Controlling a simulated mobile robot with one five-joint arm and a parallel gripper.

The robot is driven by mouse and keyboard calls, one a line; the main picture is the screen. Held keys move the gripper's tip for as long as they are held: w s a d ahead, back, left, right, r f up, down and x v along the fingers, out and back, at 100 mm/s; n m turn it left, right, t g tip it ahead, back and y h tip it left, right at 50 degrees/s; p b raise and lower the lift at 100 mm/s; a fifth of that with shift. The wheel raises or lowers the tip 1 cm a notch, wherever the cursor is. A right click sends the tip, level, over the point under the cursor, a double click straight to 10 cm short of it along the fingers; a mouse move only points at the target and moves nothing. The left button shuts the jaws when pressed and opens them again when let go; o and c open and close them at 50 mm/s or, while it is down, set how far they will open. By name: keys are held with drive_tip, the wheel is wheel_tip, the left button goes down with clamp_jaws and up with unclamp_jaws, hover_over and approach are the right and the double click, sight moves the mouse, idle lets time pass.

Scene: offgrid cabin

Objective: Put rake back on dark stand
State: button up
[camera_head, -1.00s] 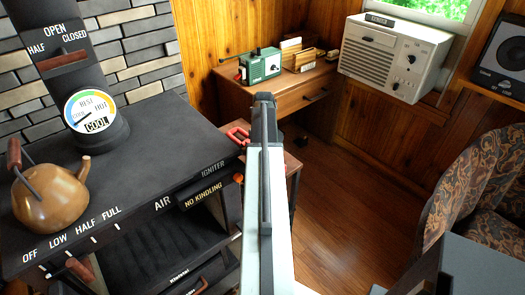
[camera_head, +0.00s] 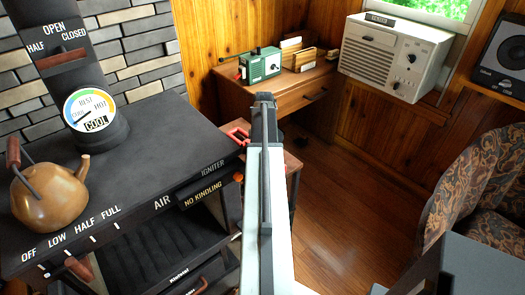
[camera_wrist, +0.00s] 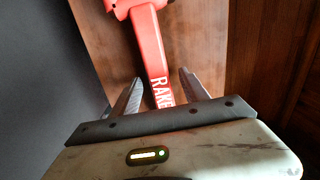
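The red rake (camera_wrist: 147,40), marked RAKE, shows in the wrist view with its shaft pointing towards my gripper (camera_wrist: 160,80). My gripper is open, with one finger on each side of the shaft's near end and gaps beside it. The rake's wider red part is at the top and cut off by the frame. In the head view a red piece (camera_head: 238,135) shows just left of my gripper (camera_head: 264,98), between the stove and a small wooden table; my arm hides the rest. I cannot make out a dark stand for certain.
The black stove (camera_head: 140,150) with a copper kettle (camera_head: 50,198) stands close on the left. The small wooden table (camera_head: 291,163) is under my arm. A wooden desk (camera_head: 290,90) with a green radio (camera_head: 260,66) is behind. Patterned seats (camera_head: 465,185) are right; floor between is clear.

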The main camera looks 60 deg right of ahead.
wheel_tip(320, 180, up, 8)
drive_tip(key=p, duration=0.7)
drive_tip(key=shift+s+f+p, duration=0.1)
drive_tip(key=shift+p, duration=0.3)
